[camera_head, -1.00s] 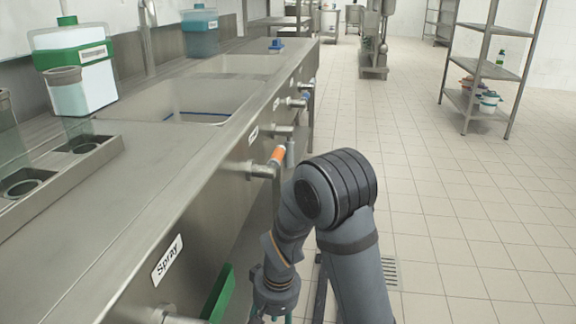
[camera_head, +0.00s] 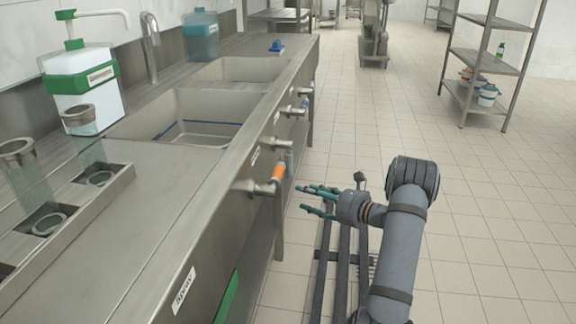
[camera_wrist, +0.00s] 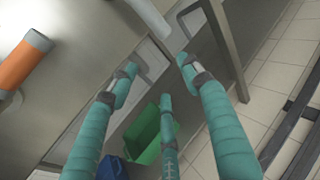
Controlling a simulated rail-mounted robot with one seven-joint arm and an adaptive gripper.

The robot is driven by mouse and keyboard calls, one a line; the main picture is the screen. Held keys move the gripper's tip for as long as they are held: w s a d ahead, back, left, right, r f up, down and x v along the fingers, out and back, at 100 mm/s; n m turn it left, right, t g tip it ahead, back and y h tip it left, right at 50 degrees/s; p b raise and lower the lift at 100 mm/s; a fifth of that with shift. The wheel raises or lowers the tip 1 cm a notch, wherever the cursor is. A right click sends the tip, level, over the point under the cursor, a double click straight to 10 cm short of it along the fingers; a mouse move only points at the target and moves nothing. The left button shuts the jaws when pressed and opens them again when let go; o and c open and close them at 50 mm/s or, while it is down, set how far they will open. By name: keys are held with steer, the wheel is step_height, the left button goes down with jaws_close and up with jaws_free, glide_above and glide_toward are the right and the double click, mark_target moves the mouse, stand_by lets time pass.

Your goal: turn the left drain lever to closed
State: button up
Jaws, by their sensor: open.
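An orange-handled lever (camera_head: 278,173) sits on a metal stub on the sink counter's front panel. Its orange handle also shows at the left edge of the wrist view (camera_wrist: 22,62). A lever with a grey handle (camera_head: 289,160) is just beyond it, and blue-handled levers (camera_head: 304,102) are farther along. The small labels above them are too small to read, so I cannot tell which is the left drain lever. My gripper (camera_head: 308,198), with teal fingers, is open and empty, to the right of the orange handle and apart from it. Its spread fingers fill the wrist view (camera_wrist: 158,72).
The counter (camera_head: 150,185) holds two sink basins. A "Spray" label (camera_head: 184,290) is on the near front panel. A green object (camera_wrist: 150,132) is below the counter, seen between my fingers. Tiled floor (camera_head: 480,210) lies open to the right.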

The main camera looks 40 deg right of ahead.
mark_target(290, 166)
step_height(290, 166, up, 6)
steer(key=w+d+f+m+t, duration=0.1)
steer(key=d+t, duration=0.1)
steer(key=shift+h, duration=0.4)
steer(key=w, duration=0.6)
steer(key=w+a+b, duration=0.1)
steer(key=w, duration=0.3)
steer(key=shift+w+a+r, duration=0.1)
steer(key=shift+r, duration=0.1)
steer(key=shift+c, duration=1.2)
jaws_close()
